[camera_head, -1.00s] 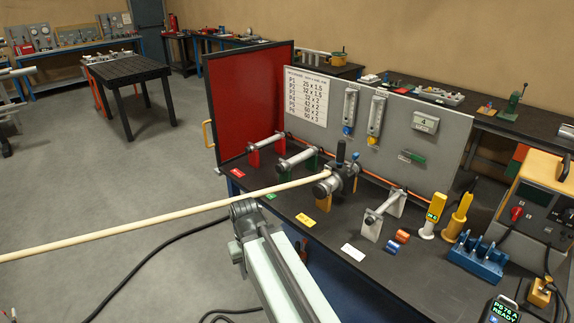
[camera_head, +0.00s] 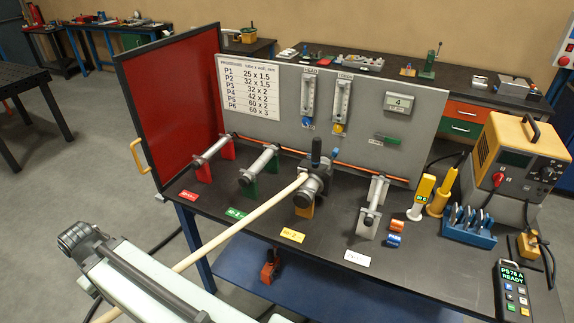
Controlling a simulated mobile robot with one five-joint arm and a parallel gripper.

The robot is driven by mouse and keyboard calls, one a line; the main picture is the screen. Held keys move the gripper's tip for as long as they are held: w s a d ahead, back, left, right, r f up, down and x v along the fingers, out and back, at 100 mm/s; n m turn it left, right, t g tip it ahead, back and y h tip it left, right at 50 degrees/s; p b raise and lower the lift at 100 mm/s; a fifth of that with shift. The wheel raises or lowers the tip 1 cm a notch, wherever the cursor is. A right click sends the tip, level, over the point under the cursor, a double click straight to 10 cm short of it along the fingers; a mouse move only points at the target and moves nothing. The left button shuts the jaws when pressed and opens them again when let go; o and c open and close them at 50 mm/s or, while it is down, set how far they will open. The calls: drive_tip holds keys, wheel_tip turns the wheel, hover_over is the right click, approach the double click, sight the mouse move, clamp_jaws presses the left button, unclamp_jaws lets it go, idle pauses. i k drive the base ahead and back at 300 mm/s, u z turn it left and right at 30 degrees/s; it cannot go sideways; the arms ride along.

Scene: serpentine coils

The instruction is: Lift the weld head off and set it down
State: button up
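The weld head (camera_head: 312,185), a grey and dark round clamp with a black upright handle and a small blue knob, sits at the middle stand with the yellow label, on the dark bench. It looks fitted around a tube there; the tube is mostly hidden. A long pale rod (camera_head: 240,223) runs from the weld head down to the lower left, passing behind my arm. My arm shows at the lower left, apart from the weld head. My gripper is not visible in this view.
Tubes on red (camera_head: 203,170), green (camera_head: 247,187) and grey (camera_head: 370,222) stands flank the weld head. A red screen (camera_head: 172,110) closes the bench's left end. Yellow tools (camera_head: 422,195), a blue rack (camera_head: 466,228) and a power unit (camera_head: 520,160) fill the right.

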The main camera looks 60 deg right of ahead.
sight(315, 170)
drive_tip(key=z, duration=0.25)
drive_tip(key=i, duration=0.95)
drive_tip(key=z, duration=0.75)
drive_tip(key=k, duration=0.75)
drive_tip(key=z, duration=0.35)
drive_tip(key=i, duration=0.25)
drive_tip(key=u, duration=0.2)
